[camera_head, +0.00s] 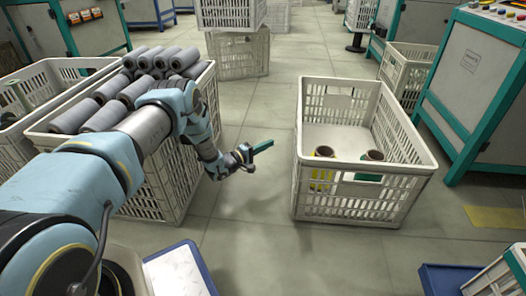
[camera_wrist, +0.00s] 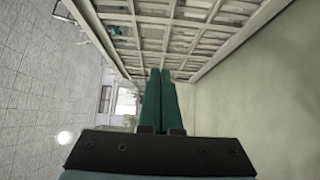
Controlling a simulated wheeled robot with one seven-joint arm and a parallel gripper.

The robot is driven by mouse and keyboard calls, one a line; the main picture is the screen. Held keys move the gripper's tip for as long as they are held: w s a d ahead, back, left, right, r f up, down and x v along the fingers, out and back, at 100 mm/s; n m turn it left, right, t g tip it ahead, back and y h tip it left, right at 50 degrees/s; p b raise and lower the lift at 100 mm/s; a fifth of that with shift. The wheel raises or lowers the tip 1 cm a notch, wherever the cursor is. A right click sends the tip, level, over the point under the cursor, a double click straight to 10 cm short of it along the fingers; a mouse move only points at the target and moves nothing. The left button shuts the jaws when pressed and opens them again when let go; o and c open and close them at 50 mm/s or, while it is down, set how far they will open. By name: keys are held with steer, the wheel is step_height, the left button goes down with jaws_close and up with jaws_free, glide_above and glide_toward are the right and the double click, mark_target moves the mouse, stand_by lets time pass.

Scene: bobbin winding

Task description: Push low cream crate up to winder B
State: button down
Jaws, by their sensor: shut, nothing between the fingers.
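A low cream crate (camera_head: 400,170) with slatted walls stands on the floor right of centre in the head view. Two hollow bobbins stand inside it, a yellow one (camera_head: 322,172) and a dark green one (camera_head: 371,172). My gripper (camera_head: 264,146) is left of the crate, apart from its left wall, with its green fingers shut and empty, pointing toward it. In the wrist view the shut fingers (camera_wrist: 160,95) show below a slatted crate wall (camera_wrist: 185,38). A white machine with green frame (camera_head: 475,75) stands right of the crate; its label is too small to read as winder B.
A tall crate heaped with grey bobbins (camera_head: 190,130) stands left, beside my arm. Another cream crate (camera_head: 408,70) stands behind the low crate, near the right machine. Stacked crates (camera_head: 238,55) stand at the back. Floor (camera_head: 285,265) is clear in front. A blue-edged bin (camera_head: 450,280) is lower right.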

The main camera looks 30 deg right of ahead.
steer(key=s+d+b, duration=0.2)
steer(key=d+b, duration=0.1)
steer(key=d, duration=0.5)
steer(key=shift+d+b, duration=0.15)
steer(key=shift+b, duration=0.15)
